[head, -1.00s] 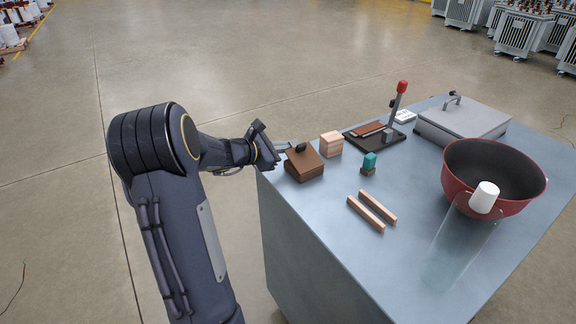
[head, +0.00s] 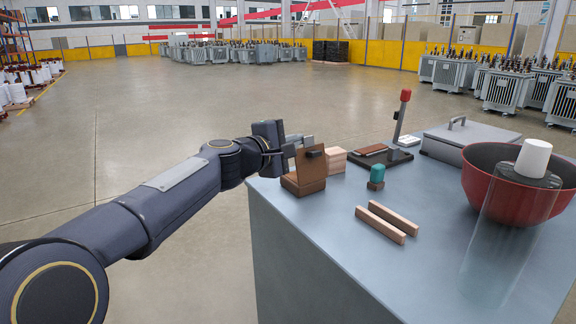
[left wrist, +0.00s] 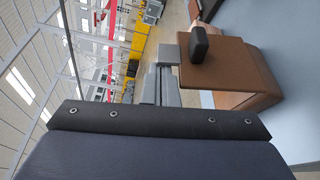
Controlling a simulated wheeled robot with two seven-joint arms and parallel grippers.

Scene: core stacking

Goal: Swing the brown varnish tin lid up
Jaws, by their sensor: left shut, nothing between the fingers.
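The brown varnish tin (head: 302,187) stands near the left edge of the grey-blue table. Its lid (head: 309,168) is swung up and stands close to upright, with a dark knob (head: 315,152) on its face. My left gripper (head: 305,141) is shut and empty at the lid's upper left edge. In the left wrist view the fingers (left wrist: 168,75) lie beside the lid (left wrist: 218,65), close to the dark knob; I cannot tell whether they touch it. My right gripper is not in view.
Stacked pale wood blocks (head: 336,160) stand just behind the tin. A teal-topped piece (head: 377,173), two wooden bars (head: 387,222), a red-knobbed lever stand (head: 398,130), a grey lidded box (head: 470,143) and a red bowl (head: 490,197) fill the rest. The front left table top is clear.

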